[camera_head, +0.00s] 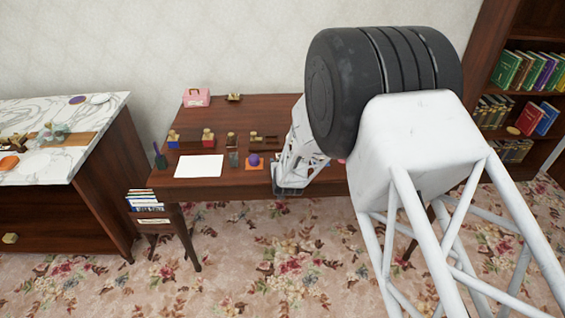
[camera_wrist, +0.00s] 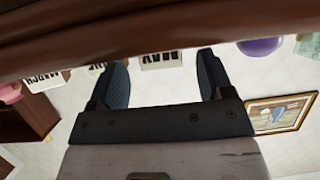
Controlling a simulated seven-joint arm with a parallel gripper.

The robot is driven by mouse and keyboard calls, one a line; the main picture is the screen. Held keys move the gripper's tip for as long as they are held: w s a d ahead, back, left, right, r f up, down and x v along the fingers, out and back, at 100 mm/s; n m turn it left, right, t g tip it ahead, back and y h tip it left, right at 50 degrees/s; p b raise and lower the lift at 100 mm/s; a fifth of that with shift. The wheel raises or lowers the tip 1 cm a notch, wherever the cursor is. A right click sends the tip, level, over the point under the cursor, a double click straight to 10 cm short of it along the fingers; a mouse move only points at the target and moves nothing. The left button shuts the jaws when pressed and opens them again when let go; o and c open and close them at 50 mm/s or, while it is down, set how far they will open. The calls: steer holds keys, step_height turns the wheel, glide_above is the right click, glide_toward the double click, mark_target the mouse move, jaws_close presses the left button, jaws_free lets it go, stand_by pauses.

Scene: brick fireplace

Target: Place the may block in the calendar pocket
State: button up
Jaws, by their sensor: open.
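In the wrist view a white block (camera_wrist: 161,59) with dark upside-down lettering that looks like MAY lies between and just beyond my fingertips. My gripper (camera_wrist: 162,72) is open, with one dark finger on each side of that block and a gap around it. More lettered white blocks, one reading MARCH (camera_wrist: 44,80), sit to the left. In the head view my gripper (camera_head: 289,187) is low by the front edge of the wooden desk (camera_head: 225,189). I cannot pick out the lettered blocks or a calendar pocket there; my arm hides part of the desk.
On the desk are a white sheet (camera_head: 199,166), a purple ball (camera_head: 254,160) on an orange base, small wooden pieces (camera_head: 263,138) and a pink box (camera_head: 196,97). A marble-topped cabinet (camera_head: 60,115) stands left, a bookshelf (camera_head: 490,60) right. A brown edge (camera_wrist: 120,38) crosses the wrist view.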

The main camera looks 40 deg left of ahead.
steer(key=shift+v, duration=2.7)
steer(key=shift+s+f, duration=0.1)
steer(key=shift+f, duration=0.05)
